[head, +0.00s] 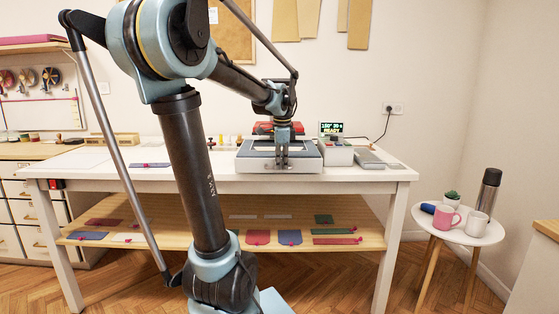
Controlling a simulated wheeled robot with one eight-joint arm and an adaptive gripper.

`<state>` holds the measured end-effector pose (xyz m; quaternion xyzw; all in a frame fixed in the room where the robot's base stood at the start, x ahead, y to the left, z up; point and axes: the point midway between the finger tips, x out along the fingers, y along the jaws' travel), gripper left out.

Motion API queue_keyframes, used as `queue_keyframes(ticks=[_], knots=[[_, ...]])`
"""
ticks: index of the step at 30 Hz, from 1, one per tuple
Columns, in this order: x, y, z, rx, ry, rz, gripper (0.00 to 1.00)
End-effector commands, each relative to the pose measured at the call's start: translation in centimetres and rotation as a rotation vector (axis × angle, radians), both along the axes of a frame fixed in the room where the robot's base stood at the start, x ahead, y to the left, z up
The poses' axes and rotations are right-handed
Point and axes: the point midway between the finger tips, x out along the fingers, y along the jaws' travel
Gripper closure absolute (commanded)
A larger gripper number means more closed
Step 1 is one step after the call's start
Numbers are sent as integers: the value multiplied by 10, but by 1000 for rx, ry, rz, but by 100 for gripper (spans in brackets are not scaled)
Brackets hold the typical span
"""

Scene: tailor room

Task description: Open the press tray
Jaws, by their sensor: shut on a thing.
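The press stands on the white table in the head view, right of centre. Its grey press tray (252,164) is the low, flat part at the front, with a dark surface on top. A red part of the press (264,127) shows behind my arm. My gripper (282,163) points down at the middle of the tray's front edge and is shut on it, apparently at its handle. The fingers and wrist hide the grip point and the middle of the tray. I cannot tell how far out the tray stands.
A control box (338,153) with a lit display (332,128) reading READY stands right of the press. A grey flat block (369,158) lies beside it. Fabric pieces lie on the wooden shelf (340,222) below. A round side table (461,232) holds mugs and a flask.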

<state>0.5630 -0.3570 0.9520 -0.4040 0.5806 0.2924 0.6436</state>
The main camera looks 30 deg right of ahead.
Motion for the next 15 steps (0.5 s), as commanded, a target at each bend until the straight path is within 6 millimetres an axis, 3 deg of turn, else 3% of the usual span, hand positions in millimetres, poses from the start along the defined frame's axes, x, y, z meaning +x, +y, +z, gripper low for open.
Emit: queue_keyframes(ticks=[6,15], knots=[[-38,23,0,0,0,-2,100],[-68,41,1,0,0,-1,100]])
